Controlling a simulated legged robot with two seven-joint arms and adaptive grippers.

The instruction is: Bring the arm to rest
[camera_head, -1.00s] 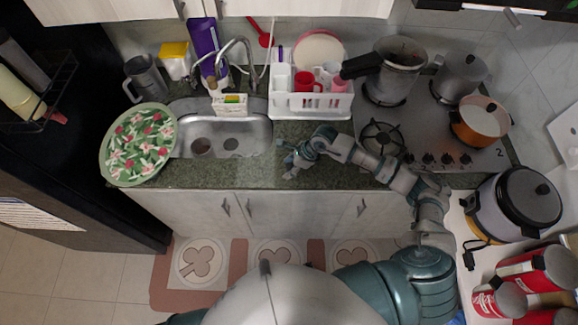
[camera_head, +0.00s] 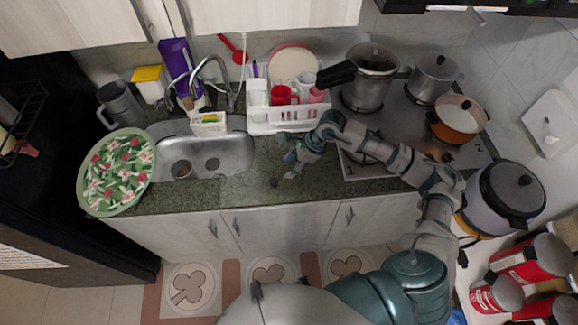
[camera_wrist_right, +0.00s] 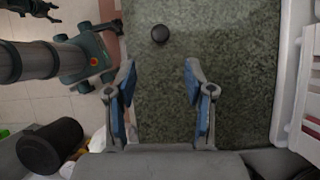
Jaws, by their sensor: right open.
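In the head view my right gripper (camera_head: 284,166) hangs over the green stone counter (camera_head: 225,193), in front of the white dish rack (camera_head: 290,127). In the right wrist view the two blue-padded fingers of this gripper (camera_wrist_right: 160,82) stand apart, with only counter surface between them. The gripper is open and empty. A small round black object (camera_wrist_right: 160,34) lies on the counter beyond the fingertips, apart from them. My left gripper cannot be made out in the head view.
The sink (camera_head: 207,158) and a floral plate (camera_head: 117,172) are left of the gripper. The stove with a pressure cooker (camera_head: 369,82) and an orange pot (camera_head: 457,121) is to the right. Red cans (camera_head: 531,257) and a rice cooker (camera_head: 499,196) stand at lower right.

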